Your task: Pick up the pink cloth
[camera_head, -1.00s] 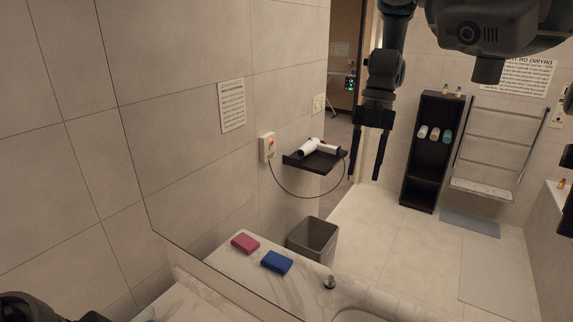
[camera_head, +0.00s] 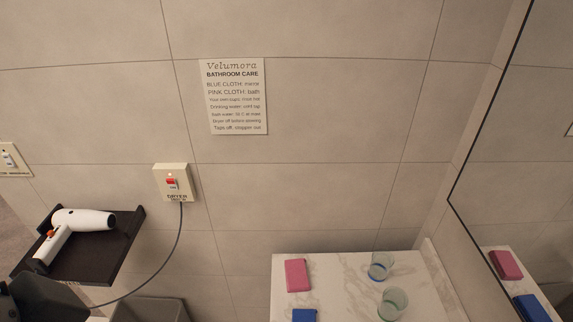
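The pink cloth (camera_head: 297,275) is a small folded block lying flat near the left edge of the white marble counter (camera_head: 345,275). A blue cloth (camera_head: 304,315) lies just below it in the view, cut off by the bottom edge. Neither gripper's fingers show. A dark part at the lower left corner looks like part of my arm. Nothing touches the pink cloth.
Two clear glasses (camera_head: 381,268) (camera_head: 392,303) stand on the counter right of the cloths. A mirror (camera_head: 530,190) at right reflects both cloths. A hair dryer (camera_head: 82,220) lies on a dark shelf (camera_head: 95,262), its cord running to a wall box (camera_head: 173,183). A grey bin (camera_head: 150,309) is below.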

